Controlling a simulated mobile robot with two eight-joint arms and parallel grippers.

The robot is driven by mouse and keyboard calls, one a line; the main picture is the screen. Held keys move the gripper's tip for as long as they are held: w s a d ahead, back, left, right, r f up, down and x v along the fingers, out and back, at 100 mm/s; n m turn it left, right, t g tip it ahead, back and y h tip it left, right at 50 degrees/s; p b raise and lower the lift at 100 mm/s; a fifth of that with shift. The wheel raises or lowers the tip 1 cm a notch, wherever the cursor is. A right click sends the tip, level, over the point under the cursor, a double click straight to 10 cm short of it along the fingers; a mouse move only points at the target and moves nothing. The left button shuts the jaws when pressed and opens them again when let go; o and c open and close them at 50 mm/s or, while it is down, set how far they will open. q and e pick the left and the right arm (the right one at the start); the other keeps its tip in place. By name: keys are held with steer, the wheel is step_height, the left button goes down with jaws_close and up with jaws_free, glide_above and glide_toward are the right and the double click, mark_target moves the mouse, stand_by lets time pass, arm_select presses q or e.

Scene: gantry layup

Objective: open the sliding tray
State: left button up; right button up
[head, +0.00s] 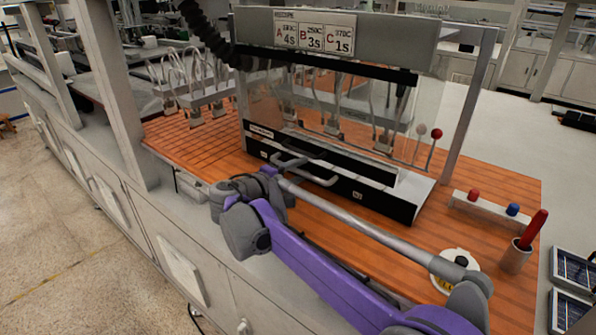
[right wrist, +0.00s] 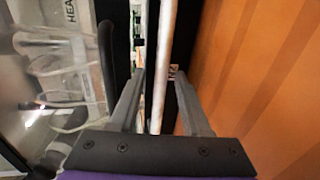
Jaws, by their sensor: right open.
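The sliding tray shows in the head view as a long black front (head: 375,198) low on the bench machine. A pale bar handle (head: 318,178) stands out from it. My right gripper (head: 274,171) is at the left part of this front, partly hidden by my wrist. In the right wrist view my right gripper (right wrist: 160,80) is open, with one finger on each side of a pale bar (right wrist: 164,45), which looks like the tray handle. I cannot tell if the fingers touch it. My left gripper is not in view.
A black handle (right wrist: 107,60) is left of the fingers in the wrist view. The machine has a clear shield (head: 427,100) and a recipe sign (head: 315,33). A red-handled tool in a cup (head: 515,258) and a white roll (head: 453,262) stand at right on the orange bench top (head: 505,190).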

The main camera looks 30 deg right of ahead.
jaws_close()
stand_by(1.4)
